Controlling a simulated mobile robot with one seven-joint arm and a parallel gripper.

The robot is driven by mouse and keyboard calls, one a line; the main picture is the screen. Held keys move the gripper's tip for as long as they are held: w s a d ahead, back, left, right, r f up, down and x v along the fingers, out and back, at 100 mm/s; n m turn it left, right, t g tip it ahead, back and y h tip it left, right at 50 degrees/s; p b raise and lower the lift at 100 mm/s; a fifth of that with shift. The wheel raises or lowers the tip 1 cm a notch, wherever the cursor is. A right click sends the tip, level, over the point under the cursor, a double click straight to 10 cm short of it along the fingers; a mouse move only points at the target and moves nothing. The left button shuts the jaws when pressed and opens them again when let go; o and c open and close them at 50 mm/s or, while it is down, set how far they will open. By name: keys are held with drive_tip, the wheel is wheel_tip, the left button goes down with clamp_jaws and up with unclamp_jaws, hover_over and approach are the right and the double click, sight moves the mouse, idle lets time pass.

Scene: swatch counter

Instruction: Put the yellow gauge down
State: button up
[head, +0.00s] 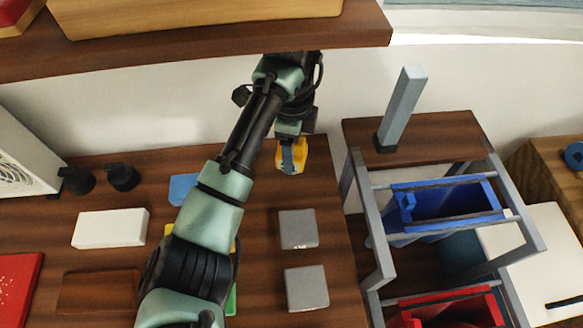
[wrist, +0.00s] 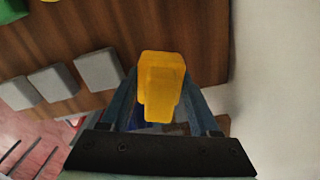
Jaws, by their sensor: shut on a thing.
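The yellow gauge (head: 298,153) is held in my gripper (head: 292,166) near the back right of the wooden counter. In the wrist view the gauge (wrist: 162,80) is a blocky yellow piece between the two fingers of my gripper (wrist: 163,98). The gripper is shut on it. Wood shows beyond the gauge in the wrist view, and it looks held above the counter, though the height is hard to tell. My arm hides part of the counter in the head view.
Two grey blocks (head: 298,229) (head: 307,288) lie on the counter (head: 262,270). A white block (head: 110,228), a brown block (head: 100,292) and a partly hidden blue block (head: 183,187) lie left. A shelf (head: 220,44) overhangs the back. A rack with blue (head: 445,208) and red bins (head: 455,312) stands right.

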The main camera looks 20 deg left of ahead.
wheel_tip(320, 180, down, 6)
drive_tip(key=shift+f, duration=0.25)
drive_tip(key=shift+w+a+f, duration=0.15)
drive_tip(key=shift+w+f, duration=0.05)
drive_tip(key=shift+f, duration=0.05)
drive_tip(key=o, duration=1.2)
drive_tip(key=shift+f, duration=0.1)
wheel_tip(320, 180, up, 8)
drive_tip(key=shift+f, duration=0.1)
